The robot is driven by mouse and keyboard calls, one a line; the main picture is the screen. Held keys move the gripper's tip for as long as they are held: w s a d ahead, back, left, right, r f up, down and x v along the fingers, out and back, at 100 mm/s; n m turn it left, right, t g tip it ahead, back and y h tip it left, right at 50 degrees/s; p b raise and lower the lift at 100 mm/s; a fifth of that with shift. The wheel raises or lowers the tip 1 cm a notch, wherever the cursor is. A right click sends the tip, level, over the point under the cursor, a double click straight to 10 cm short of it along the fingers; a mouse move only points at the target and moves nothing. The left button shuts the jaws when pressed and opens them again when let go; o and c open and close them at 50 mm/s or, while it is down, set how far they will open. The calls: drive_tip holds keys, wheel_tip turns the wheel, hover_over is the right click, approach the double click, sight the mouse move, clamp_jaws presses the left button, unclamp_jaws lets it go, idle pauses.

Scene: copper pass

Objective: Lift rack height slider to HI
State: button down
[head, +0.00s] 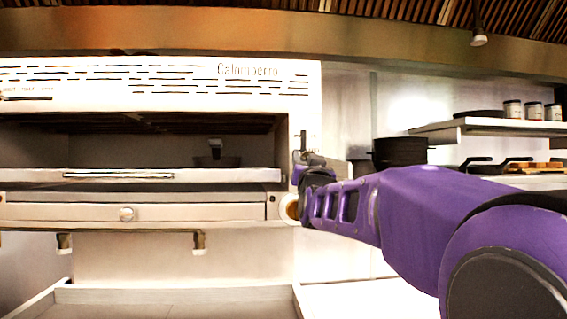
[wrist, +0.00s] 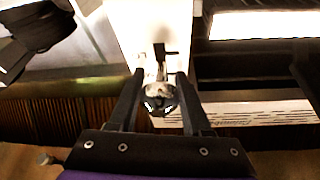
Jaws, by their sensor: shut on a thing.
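The rack height slider's dark slot (head: 303,140) runs upright on the white front panel at the oven's right end. My gripper (head: 308,160) is at this panel, just below the visible upper part of the slot, and covers the rest. In the wrist view, the slider's rounded metallic knob (wrist: 159,92) sits between the two dark fingers of my gripper (wrist: 160,82), which is shut on it. A dark part of the slot and a bracket show beyond the knob. The HI mark cannot be read in either view.
The white oven (head: 200,75) has an open front with a rack or shelf edge (head: 200,175) across it and a drawer (head: 180,212) below. Black pans (head: 400,152) stand to the right, under a wall shelf (head: 470,126) with jars. A low tray or counter (head: 170,295) lies below.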

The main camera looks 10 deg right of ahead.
wheel_tip(320, 180, up, 7)
drive_tip(key=shift+s+f+p, duration=0.1)
drive_tip(key=shift+f+p, duration=0.1)
drive_tip(key=shift+p, duration=0.6)
drive_tip(key=shift+c, duration=1.8)
unclamp_jaws()
drive_tip(key=shift+f, duration=0.2)
drive_tip(key=shift+f, duration=0.15)
